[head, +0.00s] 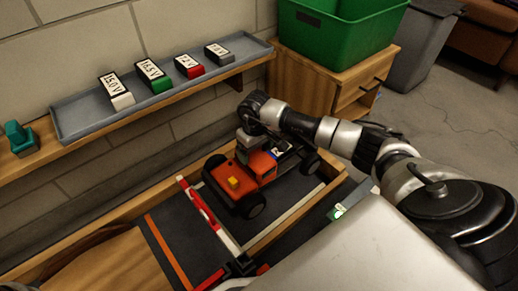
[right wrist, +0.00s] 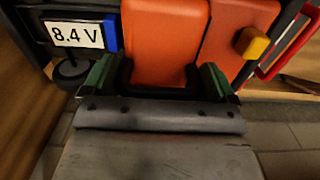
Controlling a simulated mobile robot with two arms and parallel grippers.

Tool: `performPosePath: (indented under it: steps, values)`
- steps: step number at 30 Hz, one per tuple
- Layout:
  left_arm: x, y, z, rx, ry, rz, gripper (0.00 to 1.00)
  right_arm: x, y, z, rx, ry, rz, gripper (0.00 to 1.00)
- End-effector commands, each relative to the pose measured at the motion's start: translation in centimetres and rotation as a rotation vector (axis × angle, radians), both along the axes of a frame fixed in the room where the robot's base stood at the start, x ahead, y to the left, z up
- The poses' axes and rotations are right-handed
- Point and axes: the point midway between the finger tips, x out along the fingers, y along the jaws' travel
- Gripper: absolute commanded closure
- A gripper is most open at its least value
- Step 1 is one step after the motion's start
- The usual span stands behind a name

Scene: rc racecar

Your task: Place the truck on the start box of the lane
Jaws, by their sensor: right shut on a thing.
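The orange truck (head: 256,171) with black wheels stands in the wood-edged lane (head: 292,211), on the dark floor beside a red and white bar. It has a yellow block on its hood and a battery at its back. My right gripper (head: 257,128) reaches over the truck from above. In the right wrist view the gripper (right wrist: 163,80) is shut on the orange cab, with green pads on both sides of it. A battery marked 8.4 V (right wrist: 75,34) sits on the truck. Whether the wheels touch the floor is hard to tell. My left gripper is not seen.
A grey tray (head: 75,124) on the wall shelf holds several labelled batteries. A small green object (head: 20,138) stands left of it. A green bin (head: 340,35) sits on a wooden cabinet (head: 345,90) at the back. An orange line (head: 168,252) crosses the lane.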

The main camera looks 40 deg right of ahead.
Motion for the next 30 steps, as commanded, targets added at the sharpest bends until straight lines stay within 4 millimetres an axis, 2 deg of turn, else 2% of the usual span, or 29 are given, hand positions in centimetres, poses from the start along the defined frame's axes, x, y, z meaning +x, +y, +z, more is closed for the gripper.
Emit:
performPosePath:
  steps: [9, 19, 30]
  values:
    - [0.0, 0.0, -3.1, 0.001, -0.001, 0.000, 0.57, 0.1, 0.1, -3.4, 0.002, -0.005, 0.000, 0.86]
    - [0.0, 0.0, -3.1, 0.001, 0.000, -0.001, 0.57, 0.1, 0.0, -3.4, 0.001, -0.006, 0.000, 0.86]
    - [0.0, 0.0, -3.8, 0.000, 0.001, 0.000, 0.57, 0.1, 0.0, -4.3, 0.001, -0.006, -0.001, 0.86]
